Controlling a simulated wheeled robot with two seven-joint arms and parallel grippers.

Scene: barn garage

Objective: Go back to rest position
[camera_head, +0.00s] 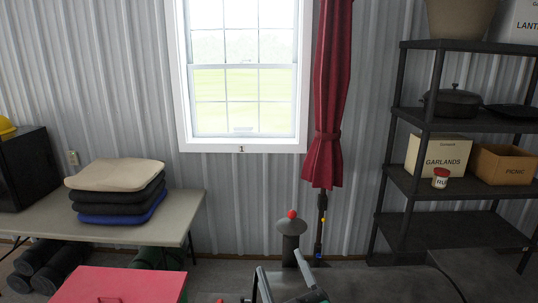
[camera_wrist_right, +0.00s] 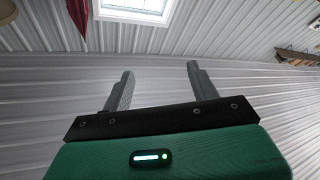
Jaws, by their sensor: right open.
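My right gripper (camera_head: 280,261) shows at the bottom centre of the head view, its two grey fingers pointing up and spread apart. It also shows in the right wrist view (camera_wrist_right: 160,70), where the fingers stand wide apart with nothing between them. Behind them is only the corrugated metal wall (camera_wrist_right: 240,105). My left gripper is not in the head view.
A table (camera_head: 190,205) with stacked cushions (camera_head: 115,183) stands left. A red chest (camera_head: 130,285) is at the lower left. A black shelf (camera_head: 400,185) with boxes stands right.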

